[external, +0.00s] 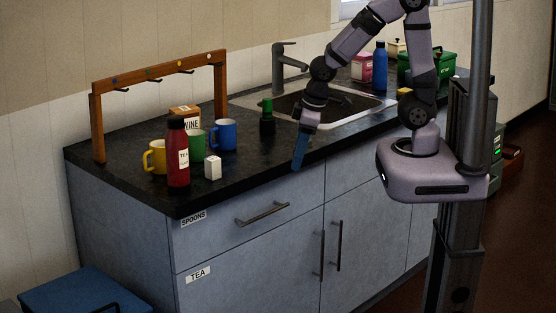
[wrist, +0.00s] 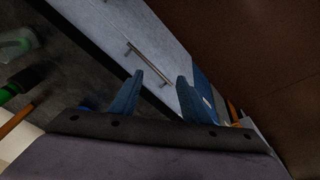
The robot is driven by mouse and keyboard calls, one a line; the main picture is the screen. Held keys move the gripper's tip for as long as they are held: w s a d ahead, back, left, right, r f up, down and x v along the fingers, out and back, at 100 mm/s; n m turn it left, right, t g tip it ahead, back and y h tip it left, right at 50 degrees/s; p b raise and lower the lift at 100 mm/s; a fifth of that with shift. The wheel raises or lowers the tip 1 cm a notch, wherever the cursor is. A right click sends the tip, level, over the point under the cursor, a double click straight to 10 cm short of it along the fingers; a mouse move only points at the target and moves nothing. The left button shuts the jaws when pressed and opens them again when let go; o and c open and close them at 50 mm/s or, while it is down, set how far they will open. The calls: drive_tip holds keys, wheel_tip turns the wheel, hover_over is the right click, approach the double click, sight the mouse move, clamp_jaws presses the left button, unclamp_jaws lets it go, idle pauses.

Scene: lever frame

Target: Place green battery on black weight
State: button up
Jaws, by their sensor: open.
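The green battery (external: 267,105) stands upright on top of the black weight (external: 267,124), on the counter left of the sink. In the wrist view the green battery (wrist: 5,93) and black weight (wrist: 29,77) are dark at the left edge, and the battery is partly cut off. My gripper (external: 299,165) has blue fingers pointing down past the counter's front edge, to the right of the weight and apart from it. In the wrist view my gripper (wrist: 160,80) is open, with nothing between its fingers.
A red bottle (external: 178,152), white box (external: 213,167), yellow mug (external: 155,157), green mug (external: 197,144) and blue mug (external: 223,134) stand at the left. A wooden hook rack (external: 97,128) is behind them. The sink (external: 340,108) lies right. The front counter strip is clear.

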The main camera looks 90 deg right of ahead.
drive_tip(key=s+a+n+g+y, duration=0.1)
drive_tip(key=s+a+g, duration=0.1)
drive_tip(key=s+a, duration=0.6)
drive_tip(key=shift+a+f+g+y, duration=0.3)
drive_tip(key=shift+f+y, duration=0.1)
drive_tip(key=shift+f, duration=0.05)
idle(0.5)
